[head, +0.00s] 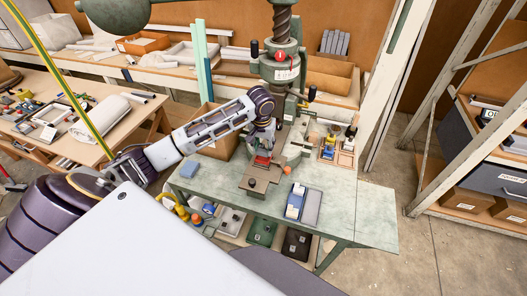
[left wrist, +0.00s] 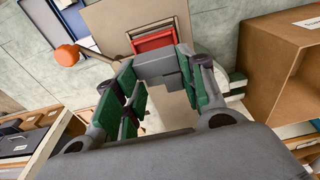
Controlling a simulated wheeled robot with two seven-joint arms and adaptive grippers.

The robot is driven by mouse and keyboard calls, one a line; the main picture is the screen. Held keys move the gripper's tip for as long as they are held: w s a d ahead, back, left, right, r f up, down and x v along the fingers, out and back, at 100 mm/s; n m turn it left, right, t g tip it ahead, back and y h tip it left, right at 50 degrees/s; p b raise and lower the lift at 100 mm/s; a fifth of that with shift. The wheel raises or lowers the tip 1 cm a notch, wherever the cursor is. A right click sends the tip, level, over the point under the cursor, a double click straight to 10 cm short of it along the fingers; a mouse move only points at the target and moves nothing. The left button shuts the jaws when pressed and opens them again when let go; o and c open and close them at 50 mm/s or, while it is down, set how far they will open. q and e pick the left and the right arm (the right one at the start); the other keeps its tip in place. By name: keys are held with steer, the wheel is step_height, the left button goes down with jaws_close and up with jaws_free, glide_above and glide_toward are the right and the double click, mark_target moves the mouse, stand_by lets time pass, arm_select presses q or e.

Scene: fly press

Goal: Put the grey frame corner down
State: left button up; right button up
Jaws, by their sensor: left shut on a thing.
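My left gripper (head: 262,150) reaches in from the left to the green fly press (head: 281,72) on the green bench. In the left wrist view its green-padded fingers (left wrist: 165,88) are shut on a grey block-like piece, the grey frame corner (left wrist: 160,65). The piece lies across the fingertips, close to a red part (left wrist: 155,39) on a brown plate (left wrist: 118,20). I cannot tell whether the corner touches the red part. In the head view the gripper mostly hides the corner. My right gripper is not in view.
A cardboard box (left wrist: 282,55) and an orange ball (left wrist: 67,55) are near the gripper. The bench's right end is clear.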

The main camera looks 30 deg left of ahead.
mark_target(263, 149)
arm_select(q)
steer(key=shift+f, duration=1.45)
steer(key=shift+s+f, duration=0.25)
steer(key=shift+f, duration=0.25)
steer(key=shift+d+f, duration=0.1)
steer(key=shift+f, duration=0.05)
steer(key=o, duration=0.9)
steer(key=shift+s+f, duration=0.1)
steer(key=shift+o, duration=0.4)
steer(key=shift+w, duration=0.2)
steer(key=shift+r, duration=0.2)
